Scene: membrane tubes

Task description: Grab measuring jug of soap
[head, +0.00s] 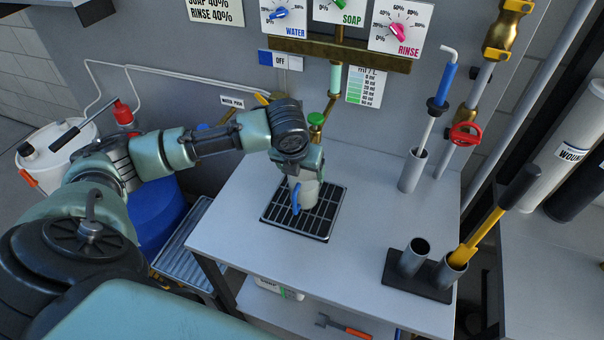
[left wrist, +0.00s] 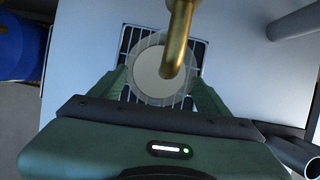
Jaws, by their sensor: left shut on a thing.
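The measuring jug (head: 306,192) is a pale, translucent cup with a blue handle. It stands over the black drain grate (head: 327,225) on the grey table, below a brass spout. In the left wrist view the jug (left wrist: 148,72) shows from above as a round rim with pale content, and the brass spout (left wrist: 181,35) reaches over it. My left gripper (head: 303,172) is shut on the jug, with green fingers on both sides of it in the left wrist view (left wrist: 162,92). The arm hides part of the jug in the head view. My right gripper is not in view.
A green-topped valve (head: 316,118) sits on the dispenser pipe above the jug. A black holder with two tubes (head: 412,256) and a yellow-handled tool (head: 490,226) stand at the table's right. A red valve wheel (head: 465,134) is on the wall pipe. The table's front middle is clear.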

